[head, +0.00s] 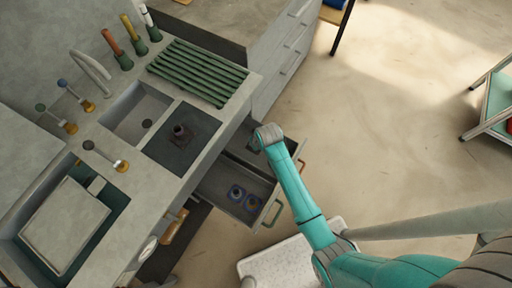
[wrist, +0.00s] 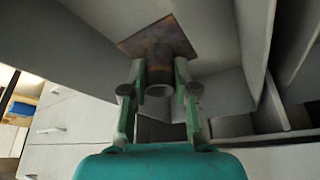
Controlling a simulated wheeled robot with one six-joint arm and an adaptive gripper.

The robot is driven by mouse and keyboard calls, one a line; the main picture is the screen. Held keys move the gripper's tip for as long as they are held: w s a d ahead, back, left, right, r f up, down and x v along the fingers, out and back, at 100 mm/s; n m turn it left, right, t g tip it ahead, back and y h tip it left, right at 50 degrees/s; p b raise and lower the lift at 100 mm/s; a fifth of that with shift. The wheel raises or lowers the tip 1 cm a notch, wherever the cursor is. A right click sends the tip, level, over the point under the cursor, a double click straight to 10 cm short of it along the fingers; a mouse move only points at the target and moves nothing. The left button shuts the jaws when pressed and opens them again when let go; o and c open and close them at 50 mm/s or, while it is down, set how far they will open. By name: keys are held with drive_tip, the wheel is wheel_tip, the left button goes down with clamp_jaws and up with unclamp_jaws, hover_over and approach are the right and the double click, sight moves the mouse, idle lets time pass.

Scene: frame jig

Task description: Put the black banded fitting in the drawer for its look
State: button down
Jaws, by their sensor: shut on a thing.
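My gripper (wrist: 160,92) is shut on a dark brownish fitting (wrist: 158,72), a short tube with a square flange plate. The tube's open end faces the wrist camera; I cannot make out a band on it. In the head view my gripper (head: 254,144) is partly hidden by my wrist, over the open drawers beside the counter. The nearer open drawer (head: 215,186) holds two blue ringed pieces (head: 245,198). Another open drawer (head: 250,152) lies behind it, largely covered by my arm, and its contents are hard to see.
Another dark fitting (head: 181,132) stands on the dark square in the right-hand basin.

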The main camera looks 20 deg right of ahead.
drive_tip(key=shift+f, duration=2.6)
drive_tip(key=c, duration=0.9)
unclamp_jaws()
drive_tip(key=shift+f, duration=0.1)
drive_tip(key=v, duration=1.2)
